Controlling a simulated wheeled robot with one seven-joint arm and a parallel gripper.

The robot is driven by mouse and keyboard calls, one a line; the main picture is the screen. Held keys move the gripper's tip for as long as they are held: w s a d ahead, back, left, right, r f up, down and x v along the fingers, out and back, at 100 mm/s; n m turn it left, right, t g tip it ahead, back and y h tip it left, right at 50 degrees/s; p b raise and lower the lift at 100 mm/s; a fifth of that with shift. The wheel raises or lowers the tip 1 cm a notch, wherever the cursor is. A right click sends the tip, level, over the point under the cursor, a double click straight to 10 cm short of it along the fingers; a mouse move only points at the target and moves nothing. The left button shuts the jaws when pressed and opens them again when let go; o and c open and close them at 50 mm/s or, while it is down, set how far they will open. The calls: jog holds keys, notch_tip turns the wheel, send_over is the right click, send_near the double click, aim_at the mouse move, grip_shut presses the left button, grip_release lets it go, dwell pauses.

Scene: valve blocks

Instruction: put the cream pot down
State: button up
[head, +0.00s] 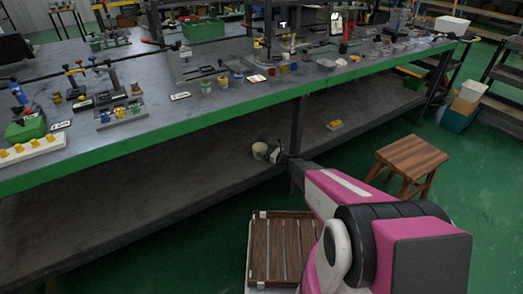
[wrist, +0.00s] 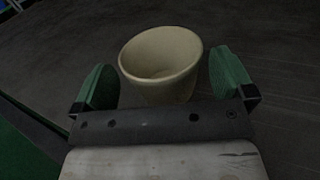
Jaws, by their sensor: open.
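The cream pot (wrist: 160,62) stands between the two green finger pads of my gripper (wrist: 163,85) in the wrist view. The pot is empty inside and tilted a little in that picture. A gap shows between the pot and the left pad; the right pad is close to it, and I cannot tell whether it touches. In the head view the cream pot (head: 260,151) is on the dark lower shelf (head: 150,190) of the workbench, near its front edge. My gripper (head: 273,154) is at its right side, small and dark there. The fingers are open.
The workbench top (head: 160,108) above the shelf carries many small parts and tools. A wooden stool (head: 411,157) and a slatted wooden tray (head: 278,250) stand in front. The shelf left of the pot is bare.

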jog(key=v, duration=0.9)
jog(key=s+r+n+g+h, duration=0.5)
jog(key=s+r+n+g, duration=0.5)
jog(key=s+n, duration=0.5)
jog(key=s+d+r+n+h, duration=0.9)
jog(key=s+d+r+h, duration=0.1)
jog(key=s+d+r, duration=0.1)
jog(key=shift+s+d+n, duration=0.4)
jog(key=shift+s+d, duration=0.25)
jog(key=shift+d, duration=0.1)
jog(key=shift+f, duration=0.1)
